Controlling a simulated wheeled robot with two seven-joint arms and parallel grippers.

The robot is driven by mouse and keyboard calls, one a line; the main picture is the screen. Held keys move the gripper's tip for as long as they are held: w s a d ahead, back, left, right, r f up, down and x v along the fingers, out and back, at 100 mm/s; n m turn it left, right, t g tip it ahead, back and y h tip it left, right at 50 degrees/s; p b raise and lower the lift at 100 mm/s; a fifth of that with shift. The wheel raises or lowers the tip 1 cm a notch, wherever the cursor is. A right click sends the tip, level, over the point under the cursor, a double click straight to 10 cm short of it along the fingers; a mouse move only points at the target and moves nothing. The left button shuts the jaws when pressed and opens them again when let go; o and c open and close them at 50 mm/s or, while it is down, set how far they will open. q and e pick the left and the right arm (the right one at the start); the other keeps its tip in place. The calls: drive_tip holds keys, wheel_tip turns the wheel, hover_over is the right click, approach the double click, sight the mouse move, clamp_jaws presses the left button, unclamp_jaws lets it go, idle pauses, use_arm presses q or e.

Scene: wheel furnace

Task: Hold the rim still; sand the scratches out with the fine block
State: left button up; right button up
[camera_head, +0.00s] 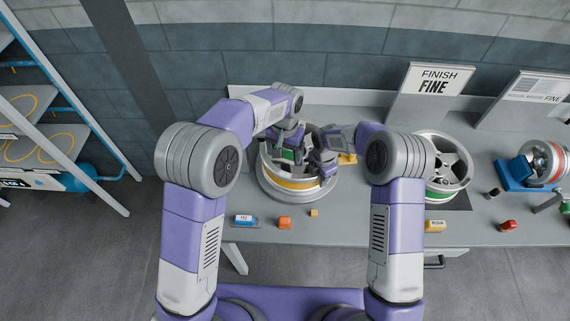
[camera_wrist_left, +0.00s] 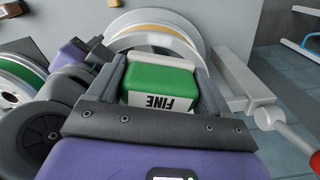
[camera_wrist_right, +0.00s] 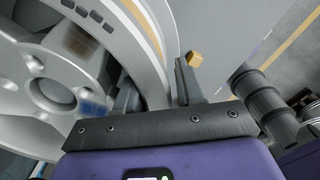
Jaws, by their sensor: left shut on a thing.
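The silver rim with a yellow band (camera_head: 292,184) lies on the bench between my arms; it also shows in the left wrist view (camera_wrist_left: 157,30). My left gripper (camera_head: 289,149) is shut on the green fine block (camera_wrist_left: 160,82), whose white label reads FINE. It holds the block at the rim's upper left side; whether the block touches the rim is hidden. My right gripper (camera_wrist_right: 157,90) is at the rim's right side with its fingers apart. In the right wrist view the rim's wall (camera_wrist_right: 150,45) runs between them, with a gap to the right finger. I cannot make out scratches.
A blue labelled box (camera_head: 244,221), an orange cube (camera_head: 284,222) and a small yellow cube (camera_head: 314,212) lie near the front edge. A green-banded wheel (camera_head: 446,170) stands right of my right arm. A FINISH FINE sign (camera_head: 436,84) stands at the back.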

drive_tip(key=o, duration=0.3)
drive_tip(key=shift+o, duration=0.2)
drive_tip(key=shift+w+r, duration=0.1)
drive_tip(key=shift+r, duration=3.8)
drive_tip(key=shift+w, duration=0.1)
wheel_tip(320, 180, up, 12)
